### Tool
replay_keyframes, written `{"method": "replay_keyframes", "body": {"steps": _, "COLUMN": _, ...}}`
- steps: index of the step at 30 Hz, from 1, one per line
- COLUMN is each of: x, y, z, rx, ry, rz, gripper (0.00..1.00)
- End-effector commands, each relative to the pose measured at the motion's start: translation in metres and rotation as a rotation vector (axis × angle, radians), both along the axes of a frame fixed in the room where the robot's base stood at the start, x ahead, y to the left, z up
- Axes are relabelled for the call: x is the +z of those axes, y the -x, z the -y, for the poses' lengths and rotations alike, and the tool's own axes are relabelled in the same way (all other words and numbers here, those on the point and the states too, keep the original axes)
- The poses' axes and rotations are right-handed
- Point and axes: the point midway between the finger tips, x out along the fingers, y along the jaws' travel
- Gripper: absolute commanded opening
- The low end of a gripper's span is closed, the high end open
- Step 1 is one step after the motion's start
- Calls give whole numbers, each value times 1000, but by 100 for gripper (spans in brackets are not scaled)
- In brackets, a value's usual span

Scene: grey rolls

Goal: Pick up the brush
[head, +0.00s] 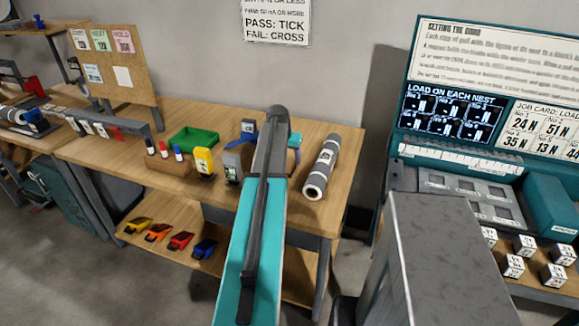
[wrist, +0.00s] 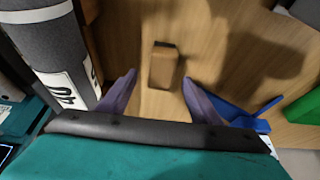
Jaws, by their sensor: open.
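In the wrist view a small tan block with a dark strip along its far edge, which looks like the brush (wrist: 162,68), lies on the wooden bench top. My gripper (wrist: 159,80) is open, its two purple fingers apart on the left and right of the block's near end. Nothing is held between them. I cannot tell how high the fingertips are above the bench. In the head view my arm hides the brush and most of my gripper; one purple finger (head: 294,153) shows just right of the arm.
A grey roll (head: 322,168) lies to the right of my gripper, close on the left in the wrist view (wrist: 50,45). A blue object (wrist: 238,115) is beside the right finger. A green tray (head: 194,141), markers and a yellow device (head: 204,161) stand left of my arm.

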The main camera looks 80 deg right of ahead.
Motion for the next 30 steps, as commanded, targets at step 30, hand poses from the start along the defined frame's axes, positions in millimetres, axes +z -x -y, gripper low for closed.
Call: {"method": "replay_keyframes", "body": {"steps": 30, "x": -47, "y": 3, "z": 21, "rx": 2, "ry": 0, "rz": 0, "gripper": 58}}
